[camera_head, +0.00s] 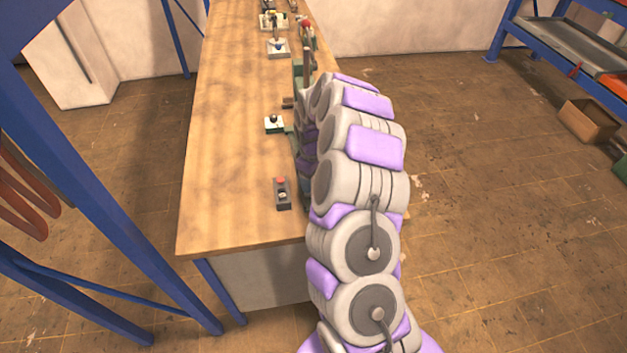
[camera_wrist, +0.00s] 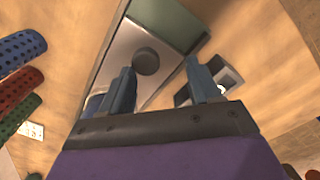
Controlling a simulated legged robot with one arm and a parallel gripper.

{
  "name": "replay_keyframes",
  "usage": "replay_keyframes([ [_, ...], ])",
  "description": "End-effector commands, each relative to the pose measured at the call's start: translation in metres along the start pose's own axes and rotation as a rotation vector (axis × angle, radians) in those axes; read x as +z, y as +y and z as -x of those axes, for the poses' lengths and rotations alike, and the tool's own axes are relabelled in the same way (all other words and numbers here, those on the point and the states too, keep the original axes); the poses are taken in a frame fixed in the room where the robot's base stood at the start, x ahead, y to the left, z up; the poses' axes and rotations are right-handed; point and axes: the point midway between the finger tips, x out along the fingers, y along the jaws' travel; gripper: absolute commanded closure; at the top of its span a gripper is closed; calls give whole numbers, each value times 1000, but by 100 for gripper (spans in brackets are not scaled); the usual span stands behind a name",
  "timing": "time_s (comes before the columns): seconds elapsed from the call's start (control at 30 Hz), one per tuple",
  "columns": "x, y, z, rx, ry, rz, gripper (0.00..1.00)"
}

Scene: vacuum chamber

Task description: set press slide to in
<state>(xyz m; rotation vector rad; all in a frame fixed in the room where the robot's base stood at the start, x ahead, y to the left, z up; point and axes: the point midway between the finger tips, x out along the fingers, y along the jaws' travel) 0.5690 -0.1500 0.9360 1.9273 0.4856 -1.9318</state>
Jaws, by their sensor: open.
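In the wrist view my gripper (camera_wrist: 160,78) is open, with its two blue-grey fingers apart and nothing held between them. A round dark grey knob or disc (camera_wrist: 146,61) on a light grey plate shows between and beyond the fingertips. A green block (camera_wrist: 167,22) lies just beyond it. I cannot tell whether the fingers touch any of these. In the head view a green machine (camera_head: 298,75), perhaps the press, stands at the table's right edge, largely hidden behind my arm. I cannot clearly make out the press slide or its position.
The wooden table (camera_head: 225,150) has clear room on its left. A small red-button box (camera_head: 282,193), a small green-and-white device (camera_head: 274,123) and a blue-knob device (camera_head: 278,48) stand on it. Blue, red and green perforated cylinders (camera_wrist: 18,85) show in the wrist view.

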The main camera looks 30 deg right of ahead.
Motion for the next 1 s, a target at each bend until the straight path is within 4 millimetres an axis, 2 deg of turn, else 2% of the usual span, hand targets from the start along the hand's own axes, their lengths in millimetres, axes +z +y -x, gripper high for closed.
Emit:
replay_keyframes([
  [0.1, 4, 4, -8, -10, 1, -3, 41],
  [0.23, 6, 9, -9, -14, 4, -4, 41],
  [0.4, 3, 4, -7, -8, 1, -4, 40],
  [0.63, 0, -1, -6, -2, -1, -3, 62],
  [1.0, 4, 5, -8, -9, 1, -3, 97],
])
